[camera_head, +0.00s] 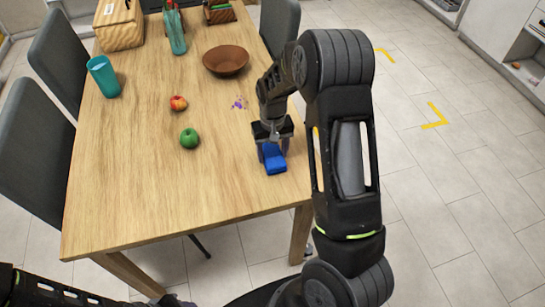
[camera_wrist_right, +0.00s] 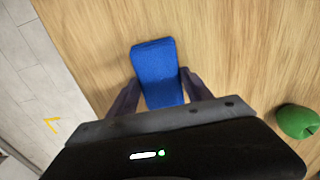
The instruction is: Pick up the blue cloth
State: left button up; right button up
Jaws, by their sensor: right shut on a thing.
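The blue cloth (camera_head: 274,159) is a small folded block at the right side of the wooden table (camera_head: 150,190). In the right wrist view the cloth (camera_wrist_right: 156,66) lies between the two fingers, its far end reaching out past the fingertips. My right gripper (camera_head: 271,150) is shut on the cloth, pointing down at the table. It also shows in the right wrist view (camera_wrist_right: 159,84). I cannot tell whether the cloth touches the tabletop. My left arm shows only in part at the lower left of the head view, and its gripper cannot be made out.
A green apple (camera_head: 189,138), a red-yellow fruit (camera_head: 178,103), a brown bowl (camera_head: 226,60), a teal cup (camera_head: 103,77) and a teal bottle (camera_head: 175,33) stand on the table. The table's near part is clear.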

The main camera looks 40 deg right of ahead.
aim_at(273, 154)
jog(key=c, duration=0.6)
jog(key=shift+o, duration=0.2)
jog(key=shift+r, duration=0.1)
notch_tip(273, 154, up, 10)
jog(key=b, duration=0.1)
dwell(0.4)
jog(key=o, duration=0.8)
jog(key=c, duration=0.6)
jog(key=shift+c, duration=0.2)
